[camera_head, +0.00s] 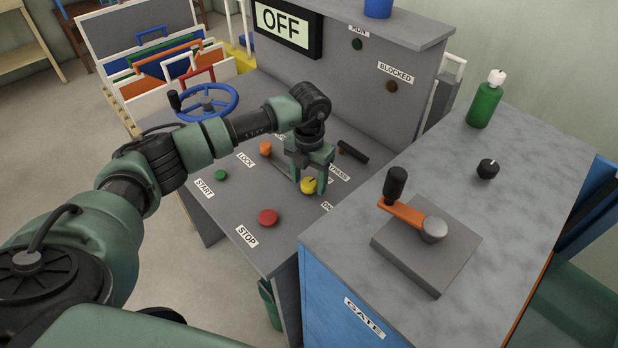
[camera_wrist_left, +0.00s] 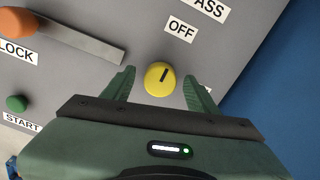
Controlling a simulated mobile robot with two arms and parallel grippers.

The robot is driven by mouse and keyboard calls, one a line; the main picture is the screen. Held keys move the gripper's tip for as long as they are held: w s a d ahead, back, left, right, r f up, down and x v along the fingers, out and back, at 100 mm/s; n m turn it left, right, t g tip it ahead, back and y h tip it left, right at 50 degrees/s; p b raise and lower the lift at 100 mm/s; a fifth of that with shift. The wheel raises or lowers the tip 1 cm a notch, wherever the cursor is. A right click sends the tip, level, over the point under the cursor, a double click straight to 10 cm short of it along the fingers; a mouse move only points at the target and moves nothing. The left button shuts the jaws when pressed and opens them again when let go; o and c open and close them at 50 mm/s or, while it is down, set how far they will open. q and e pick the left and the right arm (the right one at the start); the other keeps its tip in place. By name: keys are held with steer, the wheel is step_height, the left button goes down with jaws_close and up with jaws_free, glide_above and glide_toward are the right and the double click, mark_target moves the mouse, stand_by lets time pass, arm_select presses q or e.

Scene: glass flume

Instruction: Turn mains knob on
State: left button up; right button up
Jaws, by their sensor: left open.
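The mains knob is a round yellow knob (camera_head: 309,185) with a dark pointer line, on the sloping grey panel. In the left wrist view the yellow knob (camera_wrist_left: 160,78) sits between my open fingertips, with its line tilted slightly towards the OFF label (camera_wrist_left: 180,30). My left gripper (camera_head: 308,178) is open and points down at the knob; I see a gap on both sides of it in the wrist view (camera_wrist_left: 160,85). I cannot tell how far above the panel the fingertips are. The display (camera_head: 282,25) reads OFF. My right gripper is not in view.
The panel also holds a red STOP button (camera_head: 268,217), a green START button (camera_head: 221,175), an orange-ended LOCK lever (camera_head: 265,148), a black-handled lever (camera_head: 352,151) and a blue handwheel (camera_head: 207,102). A blue-sided cabinet with an orange crank (camera_head: 410,214) stands close on the right.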

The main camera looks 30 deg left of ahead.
arm_select(q)
jaws_close()
steer(key=m+b, duration=0.4)
steer(key=shift+f, duration=0.2)
steer(key=m+b, duration=0.3)
steer(key=m, duration=0.1)
steer(key=shift+m, duration=0.3)
steer(key=m+b, duration=0.3)
steer(key=m, duration=0.2)
steer(key=shift+r+b, duration=0.1)
steer(key=shift+b, duration=0.25)
steer(key=shift+r+m+b, duration=0.15)
steer(key=shift+m+b, duration=0.7)
steer(key=shift+m, duration=1.25)
